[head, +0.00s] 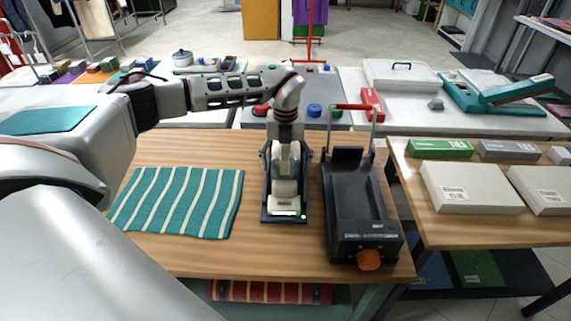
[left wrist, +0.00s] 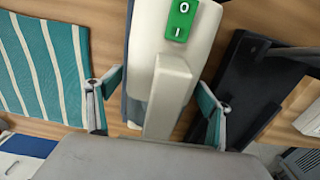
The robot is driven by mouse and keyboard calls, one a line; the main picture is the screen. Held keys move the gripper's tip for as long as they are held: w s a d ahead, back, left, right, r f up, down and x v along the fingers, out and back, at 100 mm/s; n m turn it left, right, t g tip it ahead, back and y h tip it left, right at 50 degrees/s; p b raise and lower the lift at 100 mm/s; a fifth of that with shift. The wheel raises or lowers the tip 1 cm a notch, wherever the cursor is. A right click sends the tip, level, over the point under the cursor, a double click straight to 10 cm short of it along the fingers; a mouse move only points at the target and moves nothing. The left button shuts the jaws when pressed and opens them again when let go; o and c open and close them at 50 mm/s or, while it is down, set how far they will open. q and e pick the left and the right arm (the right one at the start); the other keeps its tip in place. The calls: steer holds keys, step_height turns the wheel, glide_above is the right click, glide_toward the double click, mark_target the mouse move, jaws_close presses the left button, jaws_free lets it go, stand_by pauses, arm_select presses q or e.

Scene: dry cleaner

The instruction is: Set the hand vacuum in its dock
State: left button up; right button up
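The cream hand vacuum (head: 285,190) lies lengthwise in a dark, tray-like dock (head: 268,216) on the wooden table. A small green light shows at the dock's front right corner. In the left wrist view the vacuum's pale handle (left wrist: 172,95) and green O/I switch (left wrist: 181,20) show close up. My left gripper (head: 287,150) is over the vacuum's far end. In the left wrist view its two teal fingers (left wrist: 158,100) stand apart on either side of the handle, with gaps between. My right gripper is not in view.
A black device (head: 358,200) with a red handle and orange knob stands close to the dock's right. A teal striped cloth (head: 180,202) lies to the left. Boxes (head: 470,188) lie on the right table. Bare wood lies in front of the dock.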

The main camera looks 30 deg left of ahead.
arm_select(q)
steer(key=shift+s+f, duration=0.1)
steer(key=shift+f, duration=0.05)
step_height(320, 180, up, 12)
steer(key=shift+r, duration=0.1)
stand_by(0.6)
